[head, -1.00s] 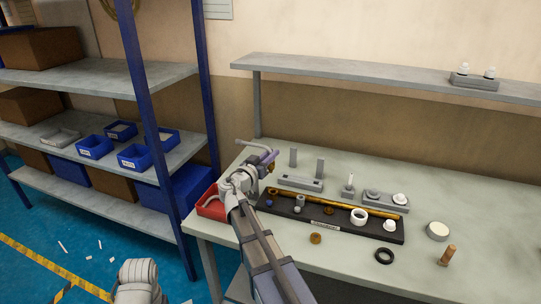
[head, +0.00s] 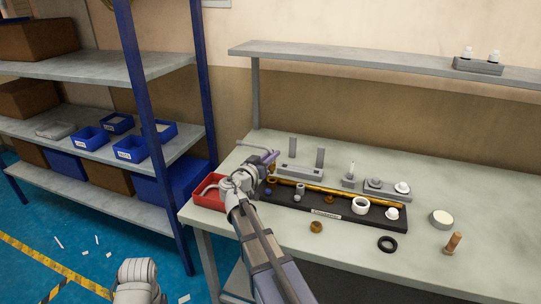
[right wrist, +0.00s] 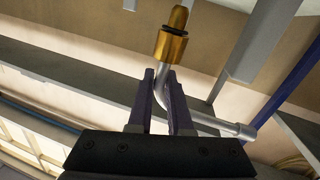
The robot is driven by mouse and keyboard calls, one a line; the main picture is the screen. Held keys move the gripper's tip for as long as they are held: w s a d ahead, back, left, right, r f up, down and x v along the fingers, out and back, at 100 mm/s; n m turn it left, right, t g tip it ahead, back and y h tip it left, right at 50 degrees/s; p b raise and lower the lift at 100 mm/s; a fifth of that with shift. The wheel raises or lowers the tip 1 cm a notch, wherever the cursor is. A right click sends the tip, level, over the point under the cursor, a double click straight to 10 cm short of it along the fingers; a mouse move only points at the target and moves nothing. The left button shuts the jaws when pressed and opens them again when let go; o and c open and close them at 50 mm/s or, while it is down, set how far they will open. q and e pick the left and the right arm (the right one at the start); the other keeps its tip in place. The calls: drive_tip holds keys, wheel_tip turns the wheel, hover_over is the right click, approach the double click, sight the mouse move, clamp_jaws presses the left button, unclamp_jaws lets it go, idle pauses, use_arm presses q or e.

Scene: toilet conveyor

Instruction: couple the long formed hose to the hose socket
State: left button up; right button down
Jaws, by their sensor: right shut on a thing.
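The long formed hose (right wrist: 203,117) is a thin grey bent tube. In the right wrist view it runs up between my right gripper's fingers and bends off to the right, ending in a wider collar. A brass fitting (right wrist: 172,46) with a dark ring sits at its upper end. My right gripper (right wrist: 165,88) is shut on the hose. In the head view my right gripper (head: 268,158) is over the left end of the bench, left of a grey fixture with two posts (head: 299,171). I cannot tell which part is the hose socket. My left gripper is not in view.
A black tray (head: 330,215) holds a long brass rod and small parts. A red bin (head: 207,203) stands at the bench's left edge. A black ring (head: 387,244) and a copper peg (head: 453,243) stand in front. The right of the bench is mostly clear.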

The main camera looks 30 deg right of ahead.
sight(272, 167)
drive_tip(key=shift+f+b, duration=0.4)
drive_tip(key=shift+f, duration=0.4)
drive_tip(key=shift+f+b, duration=1.7)
idle(0.7)
drive_tip(key=c, duration=0.8)
unclamp_jaws()
drive_tip(key=shift+o, duration=0.2)
drive_tip(key=v, duration=0.7)
drive_tip(key=shift+s+a, duration=0.25)
drive_tip(key=shift+a, duration=0.05)
